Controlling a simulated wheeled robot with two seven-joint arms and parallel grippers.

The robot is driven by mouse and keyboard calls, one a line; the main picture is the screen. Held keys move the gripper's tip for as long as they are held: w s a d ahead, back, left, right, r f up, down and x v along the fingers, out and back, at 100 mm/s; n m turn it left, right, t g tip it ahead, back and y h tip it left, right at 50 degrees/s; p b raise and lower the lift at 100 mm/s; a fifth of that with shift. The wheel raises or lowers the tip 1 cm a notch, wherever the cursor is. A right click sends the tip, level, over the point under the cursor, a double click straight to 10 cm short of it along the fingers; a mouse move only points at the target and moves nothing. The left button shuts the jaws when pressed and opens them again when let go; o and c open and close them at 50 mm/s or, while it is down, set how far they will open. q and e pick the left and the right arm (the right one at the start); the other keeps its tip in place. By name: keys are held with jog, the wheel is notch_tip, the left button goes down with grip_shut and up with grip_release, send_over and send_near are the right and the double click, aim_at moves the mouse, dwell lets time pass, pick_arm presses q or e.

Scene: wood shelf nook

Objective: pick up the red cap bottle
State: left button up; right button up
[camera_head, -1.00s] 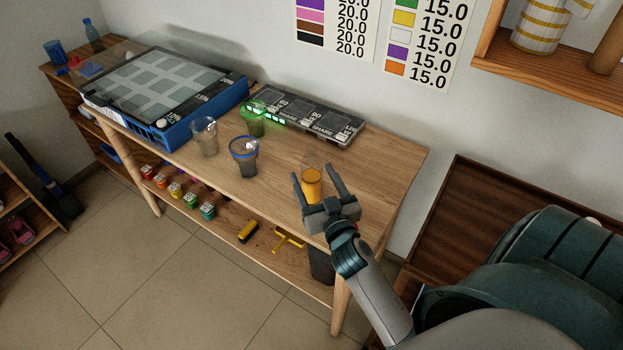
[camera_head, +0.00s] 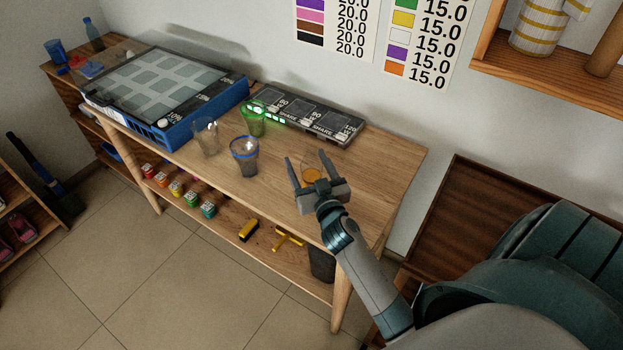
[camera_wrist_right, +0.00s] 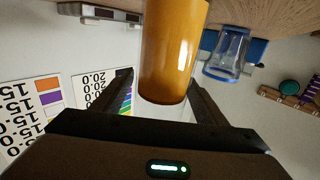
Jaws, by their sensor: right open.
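I cannot make out a bottle with a red cap for certain in either view. My right gripper (camera_head: 306,158) is open over the front right of the wooden table. Its fingers point toward the wall, around an orange container (camera_head: 313,175) that stands on the table. In the right wrist view, the orange container (camera_wrist_right: 172,50) is large, upside down, and lies between the open fingers (camera_wrist_right: 165,95); a pale clear part shows at its lower end. I cannot tell whether the fingers touch it. My left gripper is not in view.
A blue-rimmed cup (camera_head: 245,155), a clear cup (camera_head: 206,136) and a green cup (camera_head: 253,119) stand left of the gripper. A dark panel (camera_head: 305,118) lies along the wall. A blue-framed board (camera_head: 165,95) fills the left. Several small coloured containers (camera_head: 192,199) sit on the lower shelf.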

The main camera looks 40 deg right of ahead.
jog(key=c, duration=1.3)
jog(key=shift+c, duration=1.4)
jog(key=shift+r, duration=0.1)
